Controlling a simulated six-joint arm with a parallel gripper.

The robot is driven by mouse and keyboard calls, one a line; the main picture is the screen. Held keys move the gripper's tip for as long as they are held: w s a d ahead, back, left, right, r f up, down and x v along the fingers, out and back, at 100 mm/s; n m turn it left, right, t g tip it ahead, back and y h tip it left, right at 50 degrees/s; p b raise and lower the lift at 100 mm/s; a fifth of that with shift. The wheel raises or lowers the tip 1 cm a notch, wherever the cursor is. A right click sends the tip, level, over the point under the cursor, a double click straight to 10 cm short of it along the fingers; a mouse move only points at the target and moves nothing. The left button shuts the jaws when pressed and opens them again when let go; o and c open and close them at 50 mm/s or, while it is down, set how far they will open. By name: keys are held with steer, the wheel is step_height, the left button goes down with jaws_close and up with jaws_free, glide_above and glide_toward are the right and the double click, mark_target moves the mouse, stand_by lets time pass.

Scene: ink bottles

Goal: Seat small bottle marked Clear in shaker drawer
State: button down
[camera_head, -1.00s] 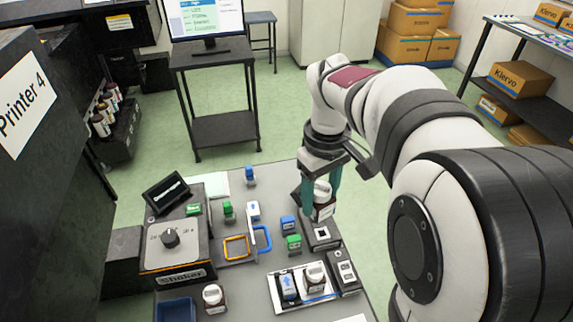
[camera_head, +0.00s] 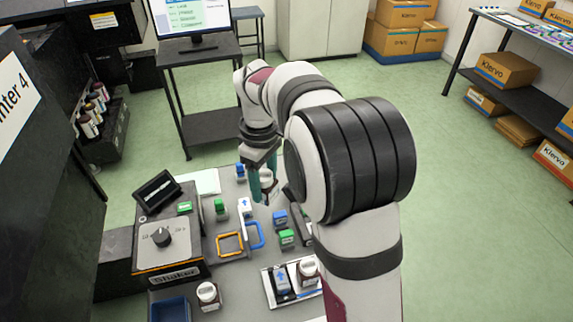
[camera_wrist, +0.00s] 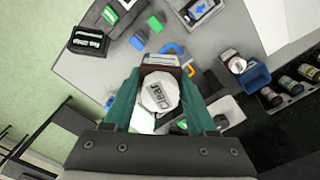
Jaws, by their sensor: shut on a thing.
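The bottle (camera_head: 267,181) hangs between the teal fingers above the far right part of the table, apart from the surface. The shaker (camera_head: 172,243), a grey box with a knob, stands at the table's left. The frame looks empty. In the wrist view the bottle partly hides the drawer.
Blue (camera_head: 280,218) and green (camera_head: 287,238) blocks stand right of the drawer. Another white-capped bottle (camera_head: 208,294) and a blue bin (camera_head: 168,310) are at the front left. My arm covers the table's right side.

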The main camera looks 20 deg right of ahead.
steer(key=w+a+f+n, duration=0.3)
steer(key=a+f+n, duration=0.4)
steer(key=a+f, duration=0.15)
steer(key=shift+s+a+f+n, duration=0.3)
steer(key=shift+f+n, duration=0.1)
steer(key=shift+f, duration=0.9)
steer(key=shift+s+a+f+n, duration=0.3)
steer(key=shift+s+f+n, duration=0.1)
steer(key=shift+f, duration=0.9)
steer(key=shift+s+a+f+n, duration=0.3)
steer(key=shift+f+n, duration=0.1)
steer(key=shift+f, duration=0.9)
steer(key=shift+f, duration=0.65)
jaws_free()
